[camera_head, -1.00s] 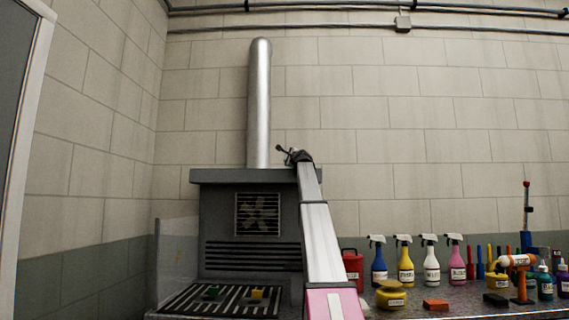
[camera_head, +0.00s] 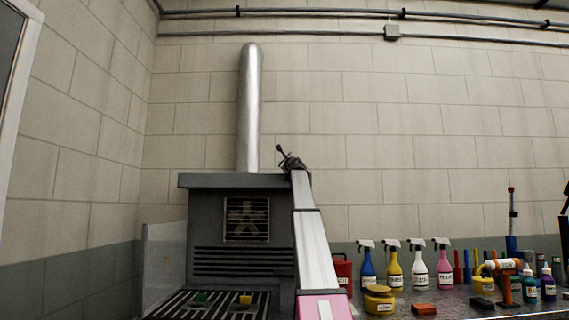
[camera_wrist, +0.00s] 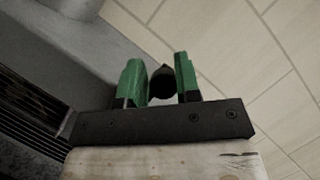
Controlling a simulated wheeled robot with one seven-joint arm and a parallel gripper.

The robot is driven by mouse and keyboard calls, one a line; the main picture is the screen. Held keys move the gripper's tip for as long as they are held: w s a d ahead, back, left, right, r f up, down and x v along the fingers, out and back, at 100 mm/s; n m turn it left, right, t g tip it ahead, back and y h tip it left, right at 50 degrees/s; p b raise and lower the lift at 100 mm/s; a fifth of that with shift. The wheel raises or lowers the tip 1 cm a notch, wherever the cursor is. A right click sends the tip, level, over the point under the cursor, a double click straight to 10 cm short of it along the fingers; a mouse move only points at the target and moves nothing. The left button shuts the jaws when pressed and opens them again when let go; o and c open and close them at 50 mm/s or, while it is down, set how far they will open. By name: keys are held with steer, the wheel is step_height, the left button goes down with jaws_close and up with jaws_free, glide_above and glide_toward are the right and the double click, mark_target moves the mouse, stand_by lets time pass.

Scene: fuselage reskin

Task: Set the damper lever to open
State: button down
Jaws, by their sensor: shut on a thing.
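The dark knob (camera_wrist: 162,82) of the damper lever sits between the two green fingers of my gripper (camera_wrist: 160,78) in the wrist view. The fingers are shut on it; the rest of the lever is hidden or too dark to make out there. In the head view my gripper (camera_head: 292,162) is a small dark shape at the top right corner of the grey extraction unit (camera_head: 215,182), right of its metal pipe (camera_head: 248,110). A thin dark rod with a rounded end (camera_head: 279,148) sticks up and left beside it. I cannot read the lever's setting.
The unit has a fan grille (camera_head: 246,219) and a slatted bench (camera_head: 190,306) with small green and yellow blocks. Spray bottles (camera_head: 393,268), a yellow tub (camera_head: 379,300) and a red-orange block (camera_head: 423,309) stand to the right.

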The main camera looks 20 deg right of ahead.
steer(key=shift+d+f, duration=0.1)
steer(key=c, duration=0.9)
jaws_free()
steer(key=shift+s, duration=0.1)
steer(key=v, duration=1)
steer(key=shift+s+f, duration=0.1)
steer(key=shift+s, duration=0.25)
